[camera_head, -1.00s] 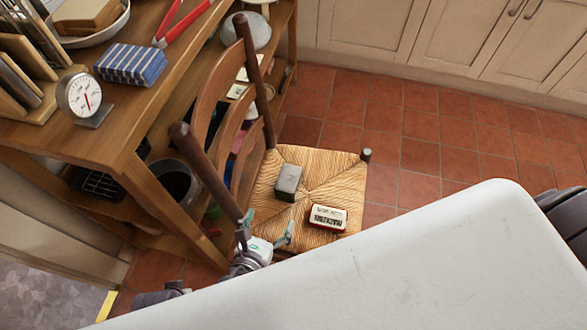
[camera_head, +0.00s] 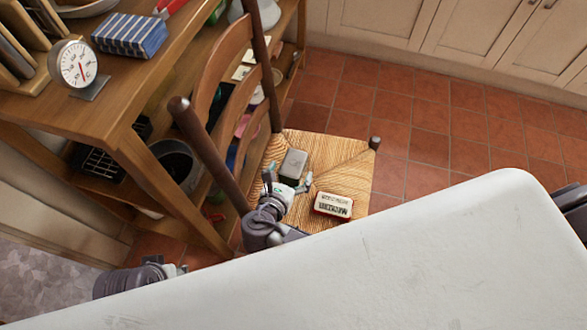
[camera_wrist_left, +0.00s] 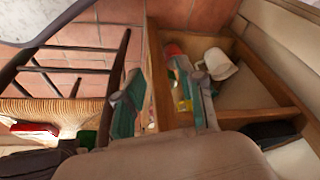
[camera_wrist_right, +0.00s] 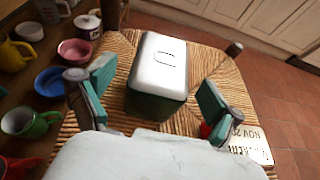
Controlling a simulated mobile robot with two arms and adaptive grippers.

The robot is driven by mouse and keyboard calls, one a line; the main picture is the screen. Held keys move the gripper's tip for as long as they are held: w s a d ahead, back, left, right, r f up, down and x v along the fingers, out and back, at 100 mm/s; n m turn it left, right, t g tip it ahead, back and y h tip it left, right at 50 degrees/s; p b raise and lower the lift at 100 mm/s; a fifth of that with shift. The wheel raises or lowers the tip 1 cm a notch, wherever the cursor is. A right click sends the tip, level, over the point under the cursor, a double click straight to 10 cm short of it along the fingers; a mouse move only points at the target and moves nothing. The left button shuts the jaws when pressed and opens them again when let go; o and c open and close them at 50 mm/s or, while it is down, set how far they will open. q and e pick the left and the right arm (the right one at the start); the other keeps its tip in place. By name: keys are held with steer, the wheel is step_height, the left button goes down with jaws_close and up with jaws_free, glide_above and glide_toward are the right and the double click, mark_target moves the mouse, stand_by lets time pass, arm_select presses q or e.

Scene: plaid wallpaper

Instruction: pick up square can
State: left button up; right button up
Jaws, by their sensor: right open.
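The square can (camera_head: 293,163) stands on the woven seat of a chair, toward the back. In the right wrist view it is a dark box with a silver lid (camera_wrist_right: 160,60). My right gripper (camera_head: 288,186) is open just in front of the can. In the right wrist view its teal fingers (camera_wrist_right: 155,95) are spread to the left and right of the can, with gaps on both sides. My left gripper (camera_wrist_left: 163,95) is open and holds nothing, beside a wooden shelf unit.
A red and cream tin (camera_head: 333,204) lies on the seat, right of the can, close to the right finger in the right wrist view. The chair's backrest (camera_head: 215,75) rises at left beside the wooden table (camera_head: 135,115). Mugs and bowls (camera_wrist_right: 75,50) fill the shelf.

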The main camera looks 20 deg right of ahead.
steer(key=shift+x, duration=1)
arm_select(q)
steer(key=shift+v, duration=1)
arm_select(e)
steer(key=c, duration=1.5)
